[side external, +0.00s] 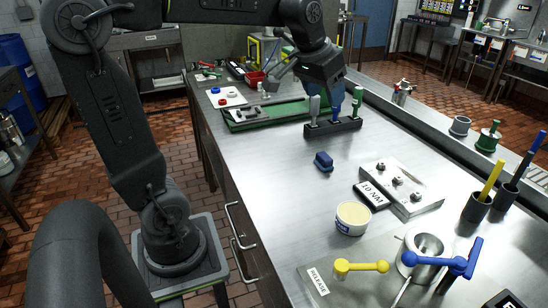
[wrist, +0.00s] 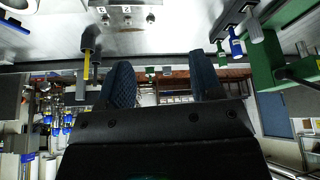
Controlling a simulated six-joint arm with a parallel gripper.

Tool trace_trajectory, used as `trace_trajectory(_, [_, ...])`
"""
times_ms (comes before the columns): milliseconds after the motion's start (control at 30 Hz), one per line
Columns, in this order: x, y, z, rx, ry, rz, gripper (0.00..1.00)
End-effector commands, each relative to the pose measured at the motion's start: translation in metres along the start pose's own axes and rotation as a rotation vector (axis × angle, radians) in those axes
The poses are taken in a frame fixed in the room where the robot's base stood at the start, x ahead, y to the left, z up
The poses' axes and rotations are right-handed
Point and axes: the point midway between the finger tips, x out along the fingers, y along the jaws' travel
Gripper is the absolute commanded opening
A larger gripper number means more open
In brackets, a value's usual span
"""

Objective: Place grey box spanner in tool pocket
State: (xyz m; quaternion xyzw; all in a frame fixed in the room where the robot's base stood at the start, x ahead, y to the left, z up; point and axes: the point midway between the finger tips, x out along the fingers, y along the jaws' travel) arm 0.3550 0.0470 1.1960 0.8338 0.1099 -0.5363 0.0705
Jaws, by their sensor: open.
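A grey-handled tool (side external: 314,106), which looks like the grey box spanner, stands upright at the left end of a black rack (side external: 345,127). A blue-handled tool (side external: 337,105) and a green-handled tool (side external: 357,100) stand beside it. The wrist view shows the grey handle (wrist: 254,30) at upper right, next to the blue and green ones. How deep the grey tool sits is hidden. My gripper (side external: 325,82) is over the rack area, behind or above the handles; the exact gap is unclear. In the wrist view my gripper (wrist: 163,70) has its fingers wide apart with nothing between them.
A green tray (side external: 265,117) lies left of the rack. A dark blue block (side external: 323,161), a metal plate with knobs (side external: 402,188), a cream-topped tub (side external: 353,218) and yellow and blue valve handles lie nearer.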

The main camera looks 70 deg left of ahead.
Motion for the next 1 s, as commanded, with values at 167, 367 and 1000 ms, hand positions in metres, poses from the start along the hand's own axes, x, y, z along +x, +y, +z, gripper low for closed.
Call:
trace_trajectory(167, [-0.015, 0.038, 0.096, 0.127, 0.038, 0.060, 0.59])
trace_trajectory(367, [-0.009, 0.051, 0.167, 0.212, 0.061, 0.105, 0.59])
trace_trajectory(1000, [-0.004, 0.053, 0.186, 0.235, 0.064, 0.117, 0.59])
